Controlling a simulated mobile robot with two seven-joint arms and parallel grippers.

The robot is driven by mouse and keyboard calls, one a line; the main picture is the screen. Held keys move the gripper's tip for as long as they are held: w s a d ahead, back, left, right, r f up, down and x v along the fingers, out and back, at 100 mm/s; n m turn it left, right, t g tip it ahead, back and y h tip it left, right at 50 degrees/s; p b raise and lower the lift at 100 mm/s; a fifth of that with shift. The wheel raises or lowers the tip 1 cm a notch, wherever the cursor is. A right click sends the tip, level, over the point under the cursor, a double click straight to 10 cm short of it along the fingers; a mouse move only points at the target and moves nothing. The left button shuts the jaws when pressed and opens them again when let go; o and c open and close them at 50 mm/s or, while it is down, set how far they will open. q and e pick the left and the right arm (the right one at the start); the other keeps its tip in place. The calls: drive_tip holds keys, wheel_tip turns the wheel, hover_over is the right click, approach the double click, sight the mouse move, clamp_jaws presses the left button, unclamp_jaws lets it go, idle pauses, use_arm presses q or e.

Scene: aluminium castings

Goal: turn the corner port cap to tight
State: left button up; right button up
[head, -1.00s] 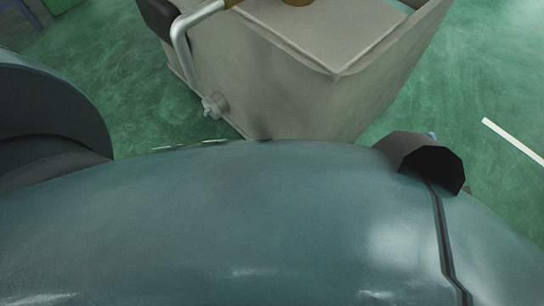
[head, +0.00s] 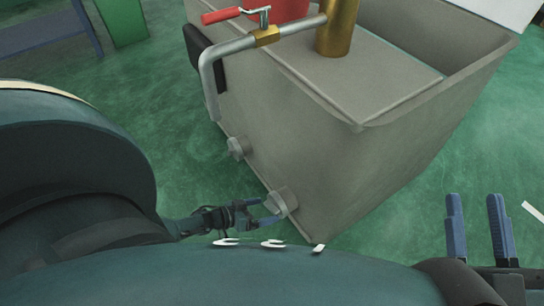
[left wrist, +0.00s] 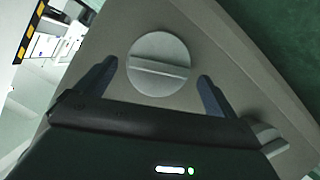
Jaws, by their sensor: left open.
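The corner port cap (head: 281,201) is a grey round cap low on the side of the grey tank (head: 345,180), near its front vertical edge. In the left wrist view the cap (left wrist: 158,62) shows a round face with a raised bar across it, lying nearly level in that picture. My left gripper (head: 264,211) is open at the cap; its two blue fingers (left wrist: 158,76) show on either side of the cap face, with gaps, not closed on it. My right gripper (head: 478,222) is open and empty, right of the tank.
A second grey cap (head: 238,148) sits further along the same tank side. Above it are a bent pipe (head: 213,75), a valve with a red handle (head: 221,15) and a brass cylinder (head: 337,30). Green floor (head: 405,215) is clear right of the tank.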

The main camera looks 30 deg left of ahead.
use_arm(q)
drive_tip(key=shift+b+x, duration=0.65)
drive_tip(key=shift+x, duration=1.35)
use_arm(e)
drive_tip(key=shift+w+d+r+n+t+y, duration=0.1)
drive_tip(key=shift+w+r+n+t+y, duration=0.1)
drive_tip(key=shift+r+n+y, duration=0.3)
drive_tip(key=shift+w+d+r+n+t+y, duration=0.1)
drive_tip(key=shift+r+n+t+y, duration=0.1)
drive_tip(key=shift+r+n+y, duration=0.3)
use_arm(q)
drive_tip(key=shift+s, duration=0.1)
drive_tip(key=shift+c, duration=0.4)
use_arm(e)
drive_tip(key=shift+r, duration=0.1)
